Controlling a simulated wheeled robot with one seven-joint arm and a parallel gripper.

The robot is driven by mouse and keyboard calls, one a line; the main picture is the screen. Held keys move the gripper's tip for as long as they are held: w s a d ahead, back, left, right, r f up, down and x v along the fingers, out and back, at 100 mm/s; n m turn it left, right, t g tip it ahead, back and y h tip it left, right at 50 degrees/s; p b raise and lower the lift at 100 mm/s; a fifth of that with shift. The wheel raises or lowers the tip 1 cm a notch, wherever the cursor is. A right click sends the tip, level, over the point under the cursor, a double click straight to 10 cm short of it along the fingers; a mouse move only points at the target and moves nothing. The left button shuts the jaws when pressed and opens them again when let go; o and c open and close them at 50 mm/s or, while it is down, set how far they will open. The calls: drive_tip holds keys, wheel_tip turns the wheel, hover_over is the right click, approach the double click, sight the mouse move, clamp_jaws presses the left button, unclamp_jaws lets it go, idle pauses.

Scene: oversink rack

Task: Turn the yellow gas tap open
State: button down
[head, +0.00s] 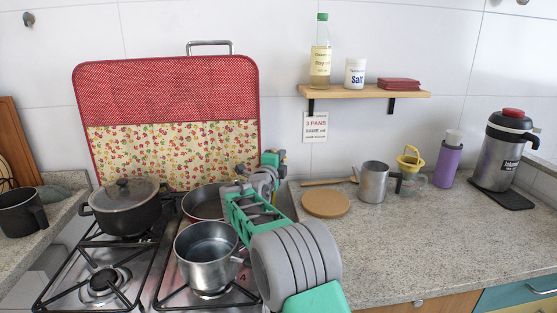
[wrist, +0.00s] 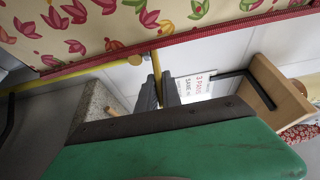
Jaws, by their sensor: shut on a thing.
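The yellow gas tap (wrist: 156,62) shows in the wrist view on a yellow pipe (wrist: 85,68) that runs along the white wall below the padded cover. The tap's thin lever goes in between the two dark fingers of my gripper (wrist: 159,84), which is shut on it. In the head view my gripper (head: 273,160) is at the wall, just right of the cover's lower right corner. The tap cannot be made out there; my gripper and arm hide that spot.
The red and floral cover (head: 170,80) stands behind the stove. A lidded black pot (head: 125,205), a steel saucepan (head: 206,245) and a pan (head: 203,202) are on the stove, close to my arm. A wall shelf (head: 365,92) is to the right, above a partly clear counter (head: 400,240).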

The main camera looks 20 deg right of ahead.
drive_tip(key=c, duration=1.5)
unclamp_jaws()
drive_tip(key=shift+a, duration=0.1)
drive_tip(key=b+v, duration=0.1)
drive_tip(key=v, duration=0.6)
drive_tip(key=shift+s+a, duration=0.2)
drive_tip(key=shift+s, duration=0.15)
drive_tip(key=shift+c, duration=0.2)
